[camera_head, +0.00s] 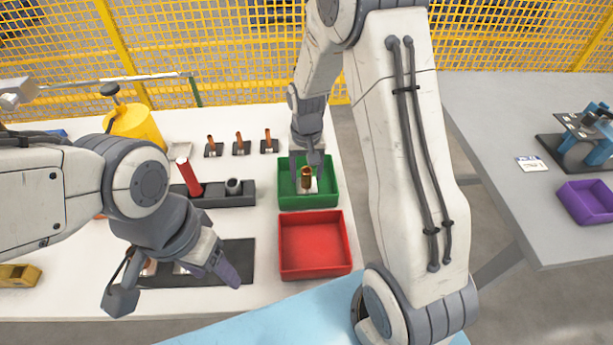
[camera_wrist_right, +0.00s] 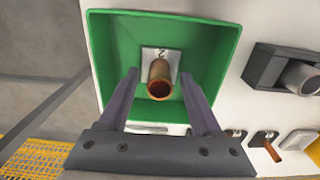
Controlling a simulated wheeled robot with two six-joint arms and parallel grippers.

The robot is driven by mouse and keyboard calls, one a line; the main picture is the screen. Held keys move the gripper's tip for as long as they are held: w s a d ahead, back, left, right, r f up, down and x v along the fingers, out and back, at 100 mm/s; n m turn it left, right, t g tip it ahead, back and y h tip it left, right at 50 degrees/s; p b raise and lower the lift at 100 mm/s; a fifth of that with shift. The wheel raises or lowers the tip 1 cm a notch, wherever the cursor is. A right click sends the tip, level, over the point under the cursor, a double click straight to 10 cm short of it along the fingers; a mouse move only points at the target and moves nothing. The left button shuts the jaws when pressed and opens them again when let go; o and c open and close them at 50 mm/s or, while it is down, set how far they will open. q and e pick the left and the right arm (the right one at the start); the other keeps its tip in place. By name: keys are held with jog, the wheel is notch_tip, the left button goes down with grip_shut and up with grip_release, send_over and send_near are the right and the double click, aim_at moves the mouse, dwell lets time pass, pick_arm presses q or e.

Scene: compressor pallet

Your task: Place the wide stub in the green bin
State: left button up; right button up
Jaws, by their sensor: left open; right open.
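A copper stub (camera_head: 306,177) with a white plate marked "2" is inside the green bin (camera_head: 318,200). In the right wrist view the stub (camera_wrist_right: 159,80) points its open end toward the camera, inside the green bin (camera_wrist_right: 222,60). My right gripper (camera_wrist_right: 160,76) is open, with one finger on each side of the stub and gaps between. In the head view my right gripper (camera_head: 311,160) is over the bin. My left gripper (camera_head: 222,268) is open and empty above the dark mat (camera_head: 238,255) at the lower left.
An empty red bin (camera_head: 312,245) sits directly in front of the green one. A dark holder (camera_head: 225,199) with a red cylinder (camera_head: 188,176) stands to the left. Several small copper pieces (camera_head: 239,144) stand behind. A yellow mesh fence (camera_head: 220,50) closes the back.

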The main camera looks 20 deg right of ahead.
notch_tip(320, 180, up, 10)
jog(key=p, duration=0.1)
jog(key=s+a+r+n, duration=0.4)
jog(key=s+a, duration=0.5)
jog(key=a, duration=0.1)
jog(key=s+a+r+n, duration=0.1)
jog(key=s+a+n, duration=0.1)
jog(key=s, duration=0.6)
jog(key=s+a+n+y, duration=0.1)
jog(key=s+a+n, duration=0.1)
jog(key=s+n, duration=0.2)
jog(key=s, duration=0.3)
jog(key=shift+s+a+r+n, duration=0.15)
jog(key=shift+s+r+n, duration=0.15)
jog(key=shift+s+r, duration=0.05)
notch_tip(320, 180, up, 9)
jog(key=p, duration=0.8)
jog(key=shift+p, duration=0.4)
jog(key=shift+f, duration=0.1)
